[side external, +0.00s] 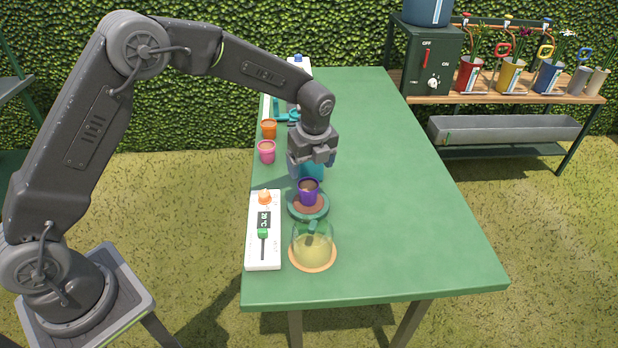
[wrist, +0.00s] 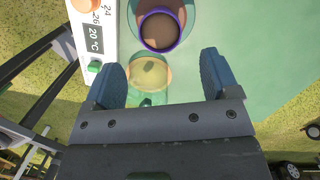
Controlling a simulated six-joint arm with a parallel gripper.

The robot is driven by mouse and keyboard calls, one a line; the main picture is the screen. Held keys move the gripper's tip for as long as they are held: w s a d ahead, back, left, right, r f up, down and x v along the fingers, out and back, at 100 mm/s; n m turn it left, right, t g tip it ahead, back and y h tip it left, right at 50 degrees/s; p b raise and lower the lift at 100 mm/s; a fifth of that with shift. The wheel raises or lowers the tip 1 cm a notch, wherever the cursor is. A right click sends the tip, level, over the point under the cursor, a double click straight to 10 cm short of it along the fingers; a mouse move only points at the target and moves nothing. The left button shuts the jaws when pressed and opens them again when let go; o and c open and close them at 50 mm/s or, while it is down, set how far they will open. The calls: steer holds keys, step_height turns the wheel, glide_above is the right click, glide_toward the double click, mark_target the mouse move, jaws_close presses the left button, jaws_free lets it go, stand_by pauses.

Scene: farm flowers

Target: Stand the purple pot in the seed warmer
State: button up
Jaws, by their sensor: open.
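The purple pot (side external: 308,192), with brown soil in it, stands upright on a round teal-rimmed dish with a brown inside (side external: 325,208), which looks like the seed warmer.
A clear dome (side external: 313,247) on an orange base stands in front of the dish. A white control panel (side external: 263,250) reading 20 °C lies to the left. Orange (side external: 269,130) and pink (side external: 266,152) pots stand further back. The table's right side (side external: 410,200) is clear.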

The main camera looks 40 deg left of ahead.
steer(key=s+a+r+n+t, duration=0.2)
steer(key=s+r+n, duration=0.95)
steer(key=r, duration=0.55)
steer(key=s+r+n+t+h, duration=0.1)
steer(key=s+n+t, duration=0.2)
steer(key=s+n, duration=0.8)
steer(key=s+a, duration=0.1)
steer(key=s, duration=0.7)
steer(key=shift+r+h, duration=0.15)
steer(key=shift+h, duration=0.15)
